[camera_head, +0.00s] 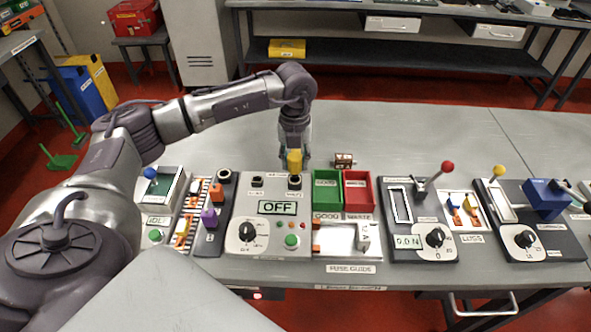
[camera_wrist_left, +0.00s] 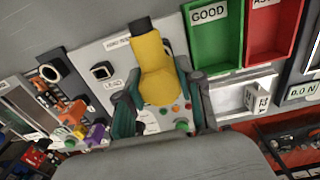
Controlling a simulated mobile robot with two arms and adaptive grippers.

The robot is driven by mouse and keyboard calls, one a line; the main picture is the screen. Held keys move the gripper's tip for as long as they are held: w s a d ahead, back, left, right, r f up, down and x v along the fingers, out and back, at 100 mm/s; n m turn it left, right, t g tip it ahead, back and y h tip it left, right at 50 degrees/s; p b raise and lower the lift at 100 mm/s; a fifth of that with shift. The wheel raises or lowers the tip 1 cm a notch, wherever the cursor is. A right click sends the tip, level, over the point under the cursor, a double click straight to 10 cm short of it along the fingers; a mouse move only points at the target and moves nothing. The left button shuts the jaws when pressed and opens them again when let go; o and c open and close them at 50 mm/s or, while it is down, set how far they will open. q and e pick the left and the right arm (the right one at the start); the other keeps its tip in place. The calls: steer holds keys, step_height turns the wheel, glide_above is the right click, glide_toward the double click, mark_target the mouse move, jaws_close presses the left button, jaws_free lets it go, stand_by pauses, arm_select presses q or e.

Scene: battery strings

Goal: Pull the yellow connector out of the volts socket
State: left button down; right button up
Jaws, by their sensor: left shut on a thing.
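The yellow connector (camera_head: 294,160) is held upright in my left gripper (camera_head: 295,152), directly over the dark round volts socket (camera_head: 294,182) on the grey meter panel. In the left wrist view the connector (camera_wrist_left: 155,65) lies between the two dark green fingers of the gripper (camera_wrist_left: 160,105), with a black part at its far end. I cannot tell whether its lower end still touches the socket. My right gripper is in neither view.
The meter panel (camera_head: 245,215) shows an OFF display (camera_head: 278,208) and a dial. A second socket (camera_head: 257,182) is left of the volts socket. Green (camera_head: 327,193) and red (camera_head: 358,192) bins stand close on the right. The bench behind is mostly clear.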

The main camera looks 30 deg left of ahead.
arm_select(q)
steer(key=shift+r, duration=0.15)
steer(key=shift+r+p, duration=1.65)
steer(key=shift+r, duration=0.75)
